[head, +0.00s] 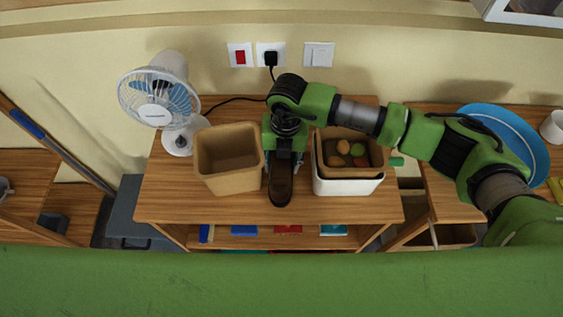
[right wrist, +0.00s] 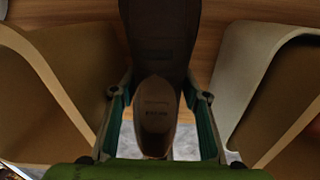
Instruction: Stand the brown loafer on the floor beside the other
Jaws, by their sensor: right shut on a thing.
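The brown loafer (head: 281,190) is in my right gripper (head: 284,158), over the wooden table between two bins. In the right wrist view the loafer (right wrist: 158,42) runs up the middle, with a lighter part bearing small lettering at the near end. The fingers of my right gripper (right wrist: 160,122) are on either side of that end. In the head view I cannot tell whether the loafer touches the tabletop. No second loafer shows in either view. My left gripper is out of view.
A tan bin (head: 228,185) stands left of the loafer, and a white container (head: 347,187) with a tan bin of round items inside stands right. A fan (head: 158,100) is at the table's left. A shelf with books lies under the table (head: 160,203). A blue plate (head: 537,143) is right.

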